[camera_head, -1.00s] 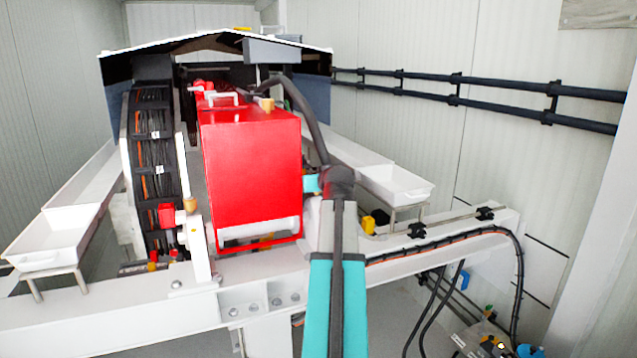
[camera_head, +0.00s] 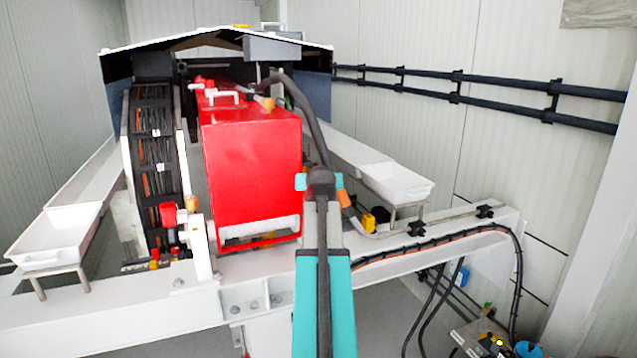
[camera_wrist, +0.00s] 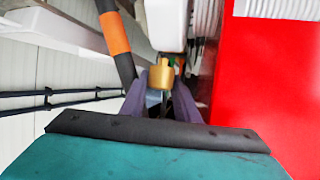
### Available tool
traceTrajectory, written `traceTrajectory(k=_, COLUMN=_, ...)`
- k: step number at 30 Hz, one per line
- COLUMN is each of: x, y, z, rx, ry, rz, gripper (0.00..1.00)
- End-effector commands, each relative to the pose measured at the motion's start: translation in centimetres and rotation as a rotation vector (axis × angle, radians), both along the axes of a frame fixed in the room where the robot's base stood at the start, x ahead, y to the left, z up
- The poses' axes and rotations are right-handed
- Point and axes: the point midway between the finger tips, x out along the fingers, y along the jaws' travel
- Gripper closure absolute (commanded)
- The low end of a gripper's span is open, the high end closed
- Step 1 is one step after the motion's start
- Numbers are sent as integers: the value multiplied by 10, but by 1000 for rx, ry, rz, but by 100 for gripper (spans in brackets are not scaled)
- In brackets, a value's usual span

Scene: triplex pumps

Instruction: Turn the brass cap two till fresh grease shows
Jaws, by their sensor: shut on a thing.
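In the wrist view, a brass cap (camera_wrist: 161,76) sits between the two dark purple fingers of my gripper (camera_wrist: 160,92), which are shut on it. The cap is beneath a white part (camera_wrist: 167,22) in that picture, and a dark gap shows beside it. I cannot make out any grease. In the head view, my arm hides the held cap and my fingers, to the right of the red housing (camera_head: 252,175). Two other brass-coloured caps show there: one on top of the red housing (camera_head: 268,104), one at the left near the white post (camera_head: 191,203).
A dark hose with an orange band (camera_wrist: 114,34) runs close beside my gripper. The red housing's wall (camera_wrist: 262,75) is close on the other side. A white beam (camera_head: 120,312) crosses in front. White trays stand left (camera_head: 55,236) and right (camera_head: 396,184).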

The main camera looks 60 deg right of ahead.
Motion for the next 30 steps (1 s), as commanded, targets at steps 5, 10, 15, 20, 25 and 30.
traceTrajectory(k=5, x=-1, y=-2, z=1, rx=-4, ry=0, rz=-2, gripper=67)
traceTrajectory(k=10, x=-1, y=-1, z=1, rx=-3, ry=0, rz=-1, gripper=53)
traceTrajectory(k=15, x=-1, y=-1, z=0, rx=-2, ry=1, rz=-1, gripper=53)
traceTrajectory(k=20, x=-1, y=0, z=0, rx=-1, ry=1, rz=-1, gripper=53)
traceTrajectory(k=25, x=-1, y=3, z=2, rx=0, ry=0, rz=1, gripper=53)
traceTrajectory(k=30, x=-3, y=12, z=6, rx=-1, ry=0, rz=3, gripper=53)
